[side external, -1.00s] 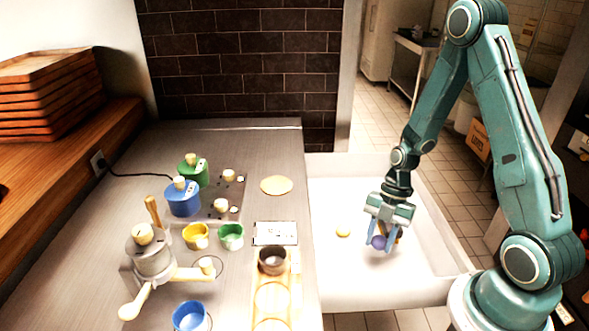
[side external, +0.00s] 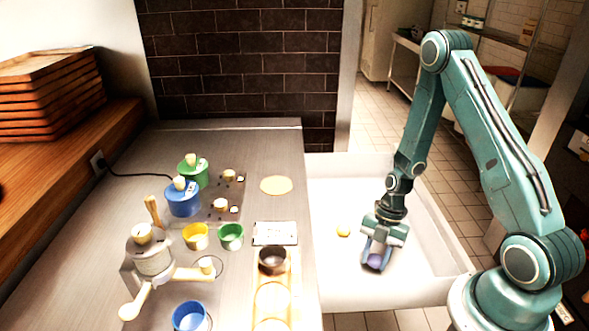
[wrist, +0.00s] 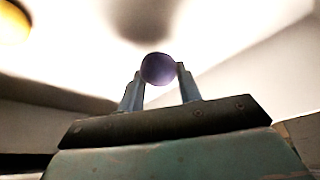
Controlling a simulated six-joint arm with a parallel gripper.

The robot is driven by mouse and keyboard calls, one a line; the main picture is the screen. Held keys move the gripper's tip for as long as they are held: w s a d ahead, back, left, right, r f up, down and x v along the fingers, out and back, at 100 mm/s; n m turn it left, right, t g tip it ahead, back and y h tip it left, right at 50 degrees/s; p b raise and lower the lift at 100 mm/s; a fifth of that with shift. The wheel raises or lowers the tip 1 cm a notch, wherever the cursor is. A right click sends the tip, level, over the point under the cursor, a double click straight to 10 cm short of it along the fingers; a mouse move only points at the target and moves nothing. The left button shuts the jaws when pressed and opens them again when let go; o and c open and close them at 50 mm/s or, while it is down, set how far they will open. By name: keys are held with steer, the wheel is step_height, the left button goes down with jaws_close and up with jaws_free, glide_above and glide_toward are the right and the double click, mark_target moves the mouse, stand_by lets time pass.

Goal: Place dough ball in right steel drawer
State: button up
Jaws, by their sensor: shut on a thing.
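A purple dough ball (side external: 376,261) is between the fingers of my gripper (side external: 376,260), which is shut on it. They are low inside the open, pale drawer (side external: 430,287) at the right of the counter. The small gap between ball and drawer floor, if any, is hard to tell. The wrist view shows the ball (wrist: 157,68) between the two fingertips (wrist: 160,76). A small yellow ball (side external: 344,230) lies on the drawer floor to the left of my gripper. A yellow round thing (wrist: 12,22) also shows at the wrist view's upper left corner.
Drawer walls surround my gripper. The metal counter (side external: 110,230) at left holds a hand-cranked pot (side external: 152,262), a blue pot (side external: 182,198), a green pot (side external: 193,170), a yellow cup (side external: 195,237), a green cup (side external: 231,237) and a blue cup (side external: 190,317). Wooden trays (side external: 45,95) are stacked far left.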

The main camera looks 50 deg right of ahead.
steer(key=shift+f, duration=1.15)
steer(key=o, duration=1)
steer(key=shift+f, duration=0.1)
steer(key=shift+o, duration=0.2)
steer(key=shift+r, duration=0.2)
steer(key=v, duration=1.2)
